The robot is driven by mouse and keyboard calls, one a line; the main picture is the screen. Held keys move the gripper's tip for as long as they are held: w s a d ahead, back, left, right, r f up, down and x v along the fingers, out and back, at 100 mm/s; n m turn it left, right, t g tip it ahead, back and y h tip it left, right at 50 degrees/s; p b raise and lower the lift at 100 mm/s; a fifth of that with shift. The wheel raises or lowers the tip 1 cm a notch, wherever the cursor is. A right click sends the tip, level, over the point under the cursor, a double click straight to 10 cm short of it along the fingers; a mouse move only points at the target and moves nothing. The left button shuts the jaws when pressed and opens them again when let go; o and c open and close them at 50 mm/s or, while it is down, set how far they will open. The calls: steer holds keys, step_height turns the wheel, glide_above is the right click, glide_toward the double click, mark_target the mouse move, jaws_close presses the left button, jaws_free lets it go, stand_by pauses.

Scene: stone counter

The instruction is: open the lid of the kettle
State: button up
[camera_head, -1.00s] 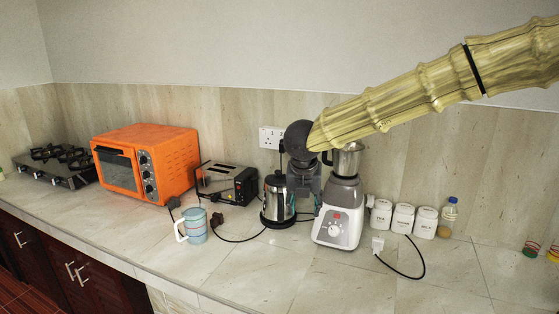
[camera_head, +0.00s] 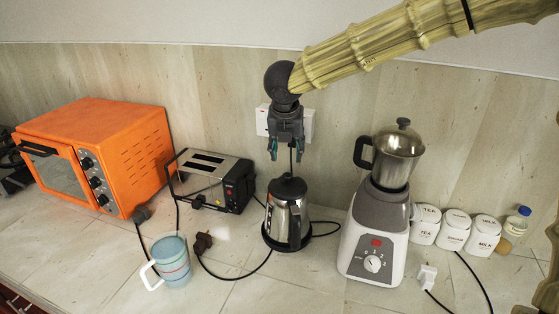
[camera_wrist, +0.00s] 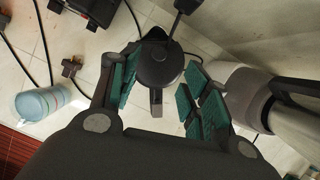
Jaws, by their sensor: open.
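The kettle (camera_head: 286,221) is silver with a black base, and stands on the counter between the toaster and the blender. Its round black lid (camera_head: 288,187) is shut and has a small knob on top. In the wrist view the lid (camera_wrist: 158,66) shows from above, between and beyond my fingers, with the dark handle below it. My gripper (camera_head: 286,157) is open and empty, pointing down above the kettle, apart from the lid. Its green finger pads (camera_wrist: 160,95) are spread on either side of the kettle in the wrist view.
A white and grey blender (camera_head: 374,235) stands close on the right. A toaster (camera_head: 213,180) and an orange oven (camera_head: 108,155) are on the left. A socket (camera_head: 308,124) is on the wall behind.

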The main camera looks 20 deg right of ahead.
mark_target(288, 174)
steer(key=p+x, duration=0.2)
steer(key=x, duration=0.6)
steer(key=shift+s+f+p, duration=0.1)
steer(key=shift+f+p, duration=0.35)
steer(key=shift+f, duration=0.05)
steer(key=shift+w+f, duration=0.4)
steer(key=shift+f, duration=0.2)
steer(key=shift+s+d+r, duration=0.1)
steer(key=shift+s+d, duration=0.1)
steer(key=shift+w+a, duration=0.1)
steer(key=c, duration=0.9)
jaws_close()
steer(key=shift+d, duration=0.2)
steer(key=shift+a, duration=0.15)
steer(key=shift+b, duration=0.3)
